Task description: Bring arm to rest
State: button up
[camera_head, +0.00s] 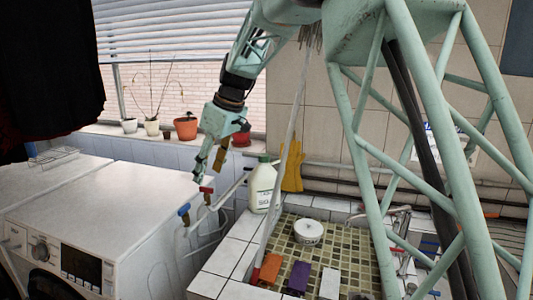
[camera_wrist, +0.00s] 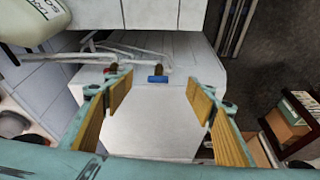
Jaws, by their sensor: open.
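My gripper (camera_head: 207,169) hangs from my pale green arm in the head view, left of the bottle and above the red and blue taps. In the wrist view my gripper (camera_wrist: 160,106) has its two yellow-padded fingers spread wide with nothing between them. The white washing machine top (camera_wrist: 152,125) shows below and between the fingers. The blue-handled tap (camera_wrist: 158,79) and the red-handled tap (camera_wrist: 111,69) show beyond the fingertips. No object is held.
A white bottle (camera_head: 262,186) stands on the tiled sink edge. A round white tub (camera_head: 309,232), an orange block (camera_head: 271,268) and a purple block (camera_head: 299,277) lie in the sink. Yellow gloves (camera_head: 292,168) hang behind. Potted plants (camera_head: 186,128) line the sill. A washing machine (camera_head: 100,225) stands left.

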jog(key=s+d+r+m+t+h, duration=0.1)
jog(key=s+d+r+m, duration=0.35)
jog(key=s+d, duration=0.8)
jog(key=s+d+r+m+h, duration=0.1)
jog(key=s+d+r+m, duration=0.1)
jog(key=s+d+r, duration=0.8)
jog(key=s+d+f+m, duration=0.2)
jog(key=s+d, duration=0.4)
jog(key=s, duration=0.5)
jog(key=s+d+f+m+h, duration=0.1)
jog(key=s+d+f, duration=0.4)
jog(key=s, duration=0.5)
jog(key=s+d+f+m+t, duration=0.1)
jog(key=s+d+f+m, duration=0.2)
jog(key=s+d, duration=0.3)
jog(key=s, duration=0.5)
jog(key=shift+s+d+f+h, duration=0.15)
jog(key=shift+s+d+h, duration=0.15)
jog(key=shift+d+h, duration=0.1)
jog(key=shift+w+m, duration=0.1)
jog(key=shift+m, duration=0.15)
